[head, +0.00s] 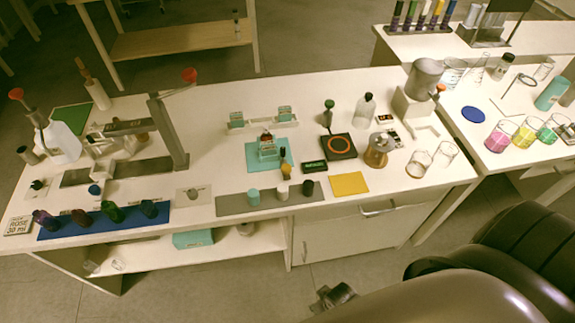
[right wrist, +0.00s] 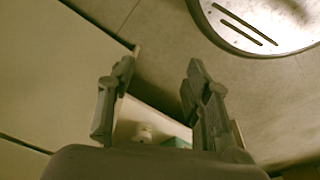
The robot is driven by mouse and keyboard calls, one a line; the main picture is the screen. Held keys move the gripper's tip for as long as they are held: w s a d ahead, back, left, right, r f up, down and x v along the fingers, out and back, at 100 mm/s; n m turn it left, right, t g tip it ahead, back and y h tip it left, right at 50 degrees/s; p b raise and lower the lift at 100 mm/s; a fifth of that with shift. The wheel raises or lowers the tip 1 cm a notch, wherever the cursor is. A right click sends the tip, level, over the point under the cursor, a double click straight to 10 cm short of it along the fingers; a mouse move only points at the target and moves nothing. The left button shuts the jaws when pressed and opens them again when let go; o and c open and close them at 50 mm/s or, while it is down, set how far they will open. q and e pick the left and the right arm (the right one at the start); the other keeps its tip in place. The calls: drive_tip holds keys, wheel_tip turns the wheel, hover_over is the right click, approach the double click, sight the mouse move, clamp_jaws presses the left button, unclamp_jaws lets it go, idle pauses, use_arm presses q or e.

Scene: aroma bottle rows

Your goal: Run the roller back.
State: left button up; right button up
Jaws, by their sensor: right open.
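I cannot tell for certain which thing is the roller. A white rounded thing (head: 246,228) sits on the lower shelf (head: 150,252) of the long table, beside a teal box (head: 193,239). A tall grey post with an arm and red knob (head: 170,130) stands at the table's left part, by a grey base plate (head: 75,177). My right gripper (head: 335,296) is low over the floor in front of the table, away from everything on it. In the right wrist view its fingers (right wrist: 157,90) are apart with nothing between them. My left gripper is not in view.
Dark bottles stand on a blue mat (head: 75,231) at the front left. A grey mat (head: 232,205) holds small cylinders. A yellow mat (head: 349,184), a brown pot (head: 377,152) and glass beakers (head: 418,163) are to the right. Open floor (head: 240,295) lies in front.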

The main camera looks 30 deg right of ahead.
drive_tip(key=w+r, duration=0.7)
drive_tip(key=r, duration=0.5)
wheel_tip(320, 180, up, 31)
drive_tip(key=n+t+y, duration=0.2)
drive_tip(key=n, duration=0.2)
hover_over(287, 167)
drive_tip(key=s+d, duration=0.3)
drive_tip(key=s, duration=0.3)
drive_tip(key=p+x, duration=0.1)
drive_tip(key=x, duration=1.6)
drive_tip(key=shift+s+d+f, duration=0.1)
drive_tip(key=shift+f, duration=0.05)
clamp_jaws()
